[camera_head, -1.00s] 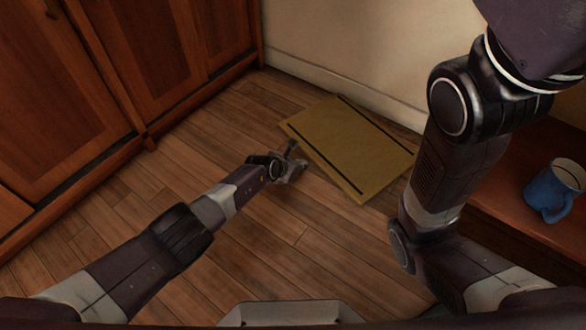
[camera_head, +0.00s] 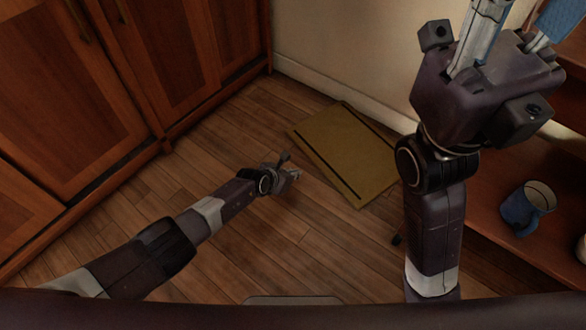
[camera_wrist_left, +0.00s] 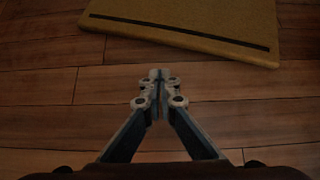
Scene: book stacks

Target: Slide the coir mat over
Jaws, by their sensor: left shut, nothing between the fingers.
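The coir mat (camera_head: 346,152) is a flat yellow-brown rectangle with a dark stripe near each of two opposite edges. It lies on the wooden floor close to the pale wall, and its near part shows at the top of the left wrist view (camera_wrist_left: 200,14). My left gripper (camera_head: 296,175) is low over the floor, just short of the mat's near left edge and apart from it. In the left wrist view its fingertips (camera_wrist_left: 159,75) are together with nothing between them. My right gripper (camera_head: 490,75) is raised at the upper right; its fingertips are cut off by the frame.
Wooden cabinets (camera_head: 150,70) stand along the left. The pale wall (camera_head: 340,50) with its baseboard is behind the mat. A brown wooden shelf (camera_head: 490,190) at the right holds a blue mug (camera_head: 527,207). Bare floor (camera_head: 230,130) is clear left of the mat.

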